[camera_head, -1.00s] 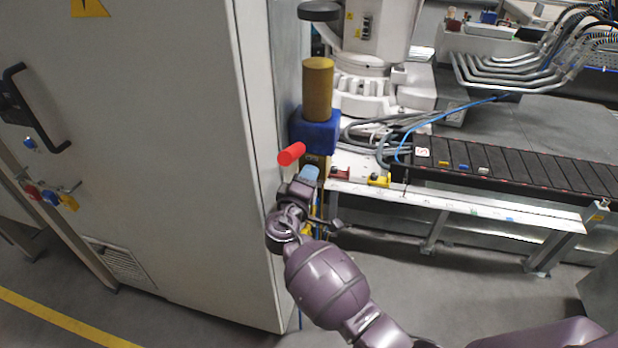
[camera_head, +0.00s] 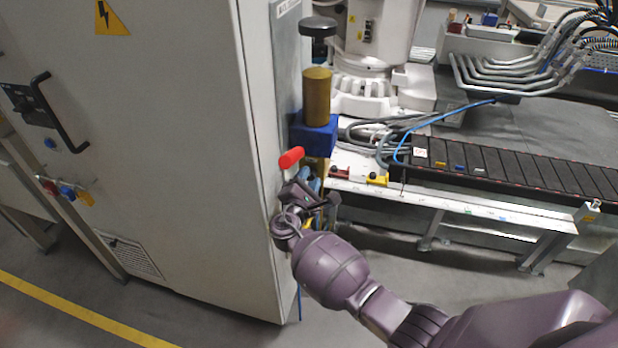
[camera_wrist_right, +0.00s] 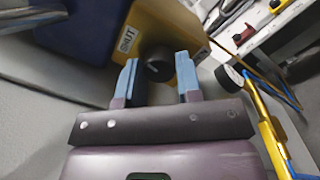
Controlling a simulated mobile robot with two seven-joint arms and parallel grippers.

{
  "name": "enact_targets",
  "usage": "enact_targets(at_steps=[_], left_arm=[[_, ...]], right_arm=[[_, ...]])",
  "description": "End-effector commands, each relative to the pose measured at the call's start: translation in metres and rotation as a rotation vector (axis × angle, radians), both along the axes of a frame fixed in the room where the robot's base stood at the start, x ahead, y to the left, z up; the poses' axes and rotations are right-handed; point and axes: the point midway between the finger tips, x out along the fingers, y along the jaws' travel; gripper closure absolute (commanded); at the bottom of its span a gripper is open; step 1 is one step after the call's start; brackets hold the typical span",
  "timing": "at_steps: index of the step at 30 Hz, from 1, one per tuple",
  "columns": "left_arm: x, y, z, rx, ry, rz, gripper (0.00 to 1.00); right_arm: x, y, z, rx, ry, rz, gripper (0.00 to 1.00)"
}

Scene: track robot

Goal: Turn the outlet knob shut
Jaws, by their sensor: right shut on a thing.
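In the right wrist view a round black knob (camera_wrist_right: 158,66) sits on a brass-coloured block (camera_wrist_right: 160,28) with a "SHUT" label (camera_wrist_right: 127,40). My right gripper (camera_wrist_right: 157,78) has its two blue-tipped fingers on either side of this knob and is shut on it. In the head view my right gripper (camera_head: 312,184) is below the red handle (camera_head: 291,158) and the blue block (camera_head: 314,135); the gripped knob is hidden there. A brass cylinder (camera_head: 316,97) stands on the blue block. My left gripper is not in view.
A large grey cabinet (camera_head: 180,190) stands close on the left. A conveyor (camera_head: 500,168) is on the right. In the wrist view, another black knob (camera_wrist_right: 229,78) and a yellow bar (camera_wrist_right: 271,130) are right of my fingers. Floor is free below the conveyor.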

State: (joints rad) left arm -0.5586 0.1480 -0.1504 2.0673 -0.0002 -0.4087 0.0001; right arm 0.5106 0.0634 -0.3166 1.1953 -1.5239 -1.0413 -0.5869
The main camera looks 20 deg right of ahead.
Motion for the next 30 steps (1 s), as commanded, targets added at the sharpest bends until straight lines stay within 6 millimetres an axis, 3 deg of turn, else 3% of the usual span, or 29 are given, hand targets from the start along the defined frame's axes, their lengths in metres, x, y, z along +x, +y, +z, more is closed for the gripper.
enact_targets(at_steps=[12, 30], left_arm=[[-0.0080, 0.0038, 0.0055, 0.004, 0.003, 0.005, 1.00], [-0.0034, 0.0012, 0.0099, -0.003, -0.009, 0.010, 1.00]], right_arm=[[0.0005, -0.0006, 0.0026, -0.184, 0.122, 0.000, 0.91], [0.0002, -0.0004, 0.0009, -0.219, 0.147, 0.001, 0.91]])
